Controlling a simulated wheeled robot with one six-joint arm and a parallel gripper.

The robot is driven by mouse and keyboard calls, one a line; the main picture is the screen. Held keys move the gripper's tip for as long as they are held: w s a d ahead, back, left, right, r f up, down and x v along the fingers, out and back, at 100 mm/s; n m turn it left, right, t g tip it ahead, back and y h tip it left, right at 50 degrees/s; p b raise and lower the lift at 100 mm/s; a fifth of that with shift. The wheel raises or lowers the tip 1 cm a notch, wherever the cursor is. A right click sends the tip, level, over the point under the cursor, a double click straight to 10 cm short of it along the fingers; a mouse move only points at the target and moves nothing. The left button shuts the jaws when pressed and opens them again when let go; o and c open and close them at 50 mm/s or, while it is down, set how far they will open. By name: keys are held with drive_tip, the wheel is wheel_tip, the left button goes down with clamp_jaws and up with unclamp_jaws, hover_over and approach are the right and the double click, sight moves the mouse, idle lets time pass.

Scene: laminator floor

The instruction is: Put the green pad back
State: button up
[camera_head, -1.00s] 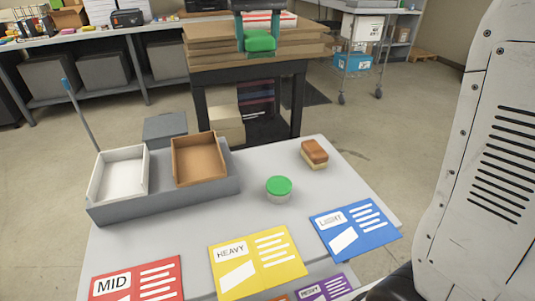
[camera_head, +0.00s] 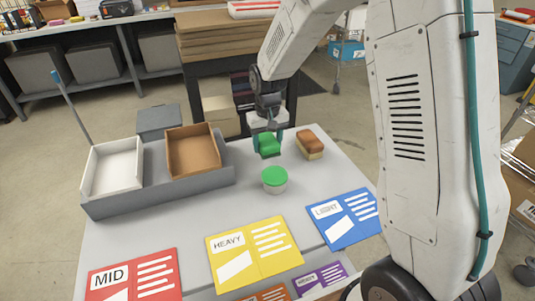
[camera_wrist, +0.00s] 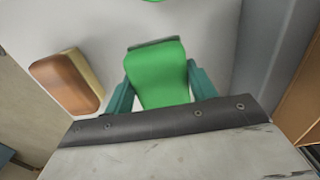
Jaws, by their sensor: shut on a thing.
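The green pad (camera_head: 268,149) is a bright green block between the teal fingers of my gripper (camera_head: 268,141). My gripper points down at the back of the grey table, shut on the pad. In the wrist view the pad (camera_wrist: 160,76) fills the space between both fingers, with a dark strip at its far end. Behind the green-lidded round tub (camera_head: 274,180) and left of the brown and cream block (camera_head: 310,145), the pad is low over the tabletop. I cannot tell whether it touches the table.
A grey holder (camera_head: 160,192) at the left carries a white tray (camera_head: 113,168) and a brown tray (camera_head: 193,152). Red (camera_head: 133,277), yellow (camera_head: 253,241) and blue (camera_head: 343,217) cards line the front. The table's middle, between holder and tub, is clear.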

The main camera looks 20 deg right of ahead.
wheel_tip(320, 180, down, 4)
drive_tip(key=shift+f, duration=0.2)
drive_tip(key=o, duration=1)
drive_tip(key=shift+f, duration=0.1)
drive_tip(key=shift+c, duration=0.2)
